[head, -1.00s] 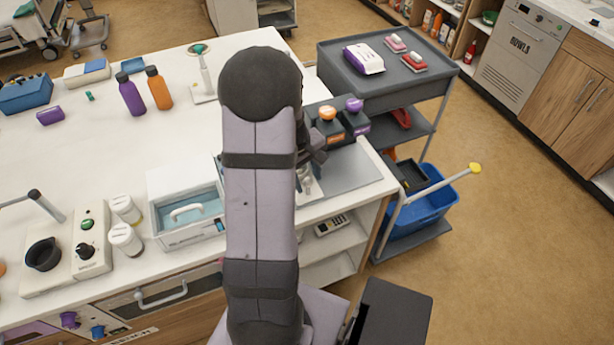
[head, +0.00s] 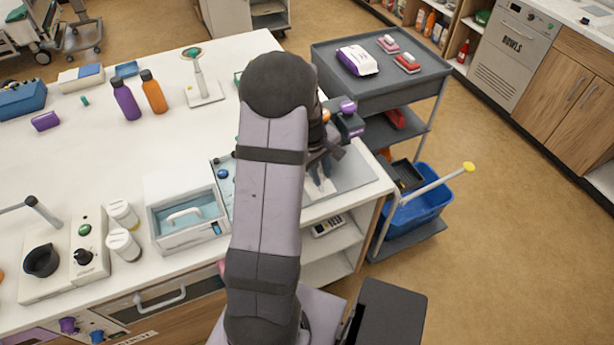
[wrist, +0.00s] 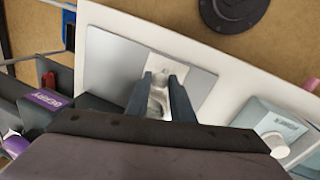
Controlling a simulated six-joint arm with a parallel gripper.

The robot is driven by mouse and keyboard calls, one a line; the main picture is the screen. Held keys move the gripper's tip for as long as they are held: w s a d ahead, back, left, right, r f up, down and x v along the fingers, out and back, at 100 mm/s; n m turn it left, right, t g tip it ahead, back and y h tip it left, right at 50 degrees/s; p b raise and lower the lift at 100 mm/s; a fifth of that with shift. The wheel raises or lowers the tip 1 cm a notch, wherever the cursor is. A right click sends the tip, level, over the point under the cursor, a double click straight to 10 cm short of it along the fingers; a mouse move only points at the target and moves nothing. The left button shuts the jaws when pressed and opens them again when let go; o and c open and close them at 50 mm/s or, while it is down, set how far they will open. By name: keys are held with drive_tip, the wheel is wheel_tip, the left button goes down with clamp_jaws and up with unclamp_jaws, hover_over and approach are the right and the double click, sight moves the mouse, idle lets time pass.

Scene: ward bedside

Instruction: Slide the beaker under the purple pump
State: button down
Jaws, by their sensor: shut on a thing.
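My gripper (wrist: 162,102) is shut on the beaker (wrist: 158,92), a pale, clear-looking vessel between its two blue-grey fingers in the wrist view. In the head view my gripper (head: 319,182) is over the grey plate (head: 350,173) at the bench's right end; the beaker is hard to make out there. The purple pump (head: 348,107) has a purple knob on a dark body, behind and right of my gripper. Its purple label (wrist: 47,99) shows at the left of the wrist view. Whether the beaker touches the plate I cannot tell.
The orange pump (head: 326,115) is mostly hidden behind my arm, beside the purple one. A grey trolley (head: 385,85) stands beyond the bench's right edge. The plate's right part is clear.

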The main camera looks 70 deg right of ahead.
drive_tip(key=s+d+p, duration=0.1)
drive_tip(key=s+d, duration=0.8)
drive_tip(key=shift+s+d+r, duration=0.1)
drive_tip(key=shift+s+d, duration=0.45)
drive_tip(key=c, duration=1.5)
unclamp_jaws()
drive_tip(key=shift+s+d, duration=0.1)
drive_tip(key=shift+c, duration=0.2)
wheel_tip(320, 180, up, 7)
drive_tip(key=a+b, duration=0.1)
drive_tip(key=b, duration=0.1)
drive_tip(key=shift+w+b, duration=0.3)
drive_tip(key=shift+w, duration=0.1)
drive_tip(key=shift+a, duration=0.1)
